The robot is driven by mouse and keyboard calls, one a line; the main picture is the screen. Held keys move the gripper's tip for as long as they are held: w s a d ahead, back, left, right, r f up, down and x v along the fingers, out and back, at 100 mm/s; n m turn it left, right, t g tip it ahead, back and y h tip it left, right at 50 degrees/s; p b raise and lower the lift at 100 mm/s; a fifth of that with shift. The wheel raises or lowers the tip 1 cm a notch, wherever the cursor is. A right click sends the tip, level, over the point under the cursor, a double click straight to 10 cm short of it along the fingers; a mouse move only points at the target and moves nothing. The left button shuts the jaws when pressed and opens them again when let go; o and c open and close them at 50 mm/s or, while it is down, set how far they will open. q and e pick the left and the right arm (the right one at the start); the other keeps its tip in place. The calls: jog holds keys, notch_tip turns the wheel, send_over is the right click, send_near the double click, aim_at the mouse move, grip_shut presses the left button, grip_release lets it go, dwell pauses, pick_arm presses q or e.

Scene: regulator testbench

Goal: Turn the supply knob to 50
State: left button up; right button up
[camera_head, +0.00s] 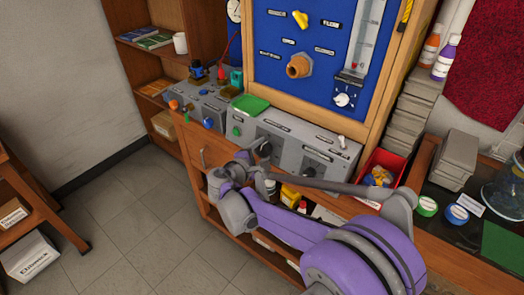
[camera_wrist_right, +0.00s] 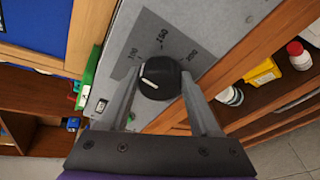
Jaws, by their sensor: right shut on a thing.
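The supply knob (camera_wrist_right: 158,78) is black and round with a white pointer line, and it sits on a dark dial plate on a grey panel. My right gripper (camera_wrist_right: 160,88) is shut on this knob, one finger on each side. In the head view my right gripper (camera_head: 248,158) reaches the left of two black knobs on the grey bench box (camera_head: 330,142). The label is unreadable. My left gripper is not in view.
A second black knob (camera_head: 309,170) sits to the right on the same box. A green item (camera_head: 251,105) lies on top of the box. A red bin (camera_head: 367,192) stands right of it. Open shelves with bottles (camera_wrist_right: 298,52) lie below the panel.

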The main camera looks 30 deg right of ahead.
jog(key=n+g, duration=0.1)
jog(key=n, duration=0.4)
jog(key=shift+w+r+n, duration=0.1)
jog(key=shift+n, duration=0.3)
jog(key=n+g, duration=0.1)
jog(key=n, duration=0.1)
jog(key=n+g, duration=0.1)
jog(key=n, duration=0.2)
jog(key=shift+w+a+b, duration=0.1)
jog(key=shift+b, duration=0.2)
jog(key=shift+n, duration=0.4)
jog(key=o, duration=1.4)
jog(key=v, duration=1)
jog(key=shift+a+r, duration=0.1)
jog(key=shift+a, duration=0.3)
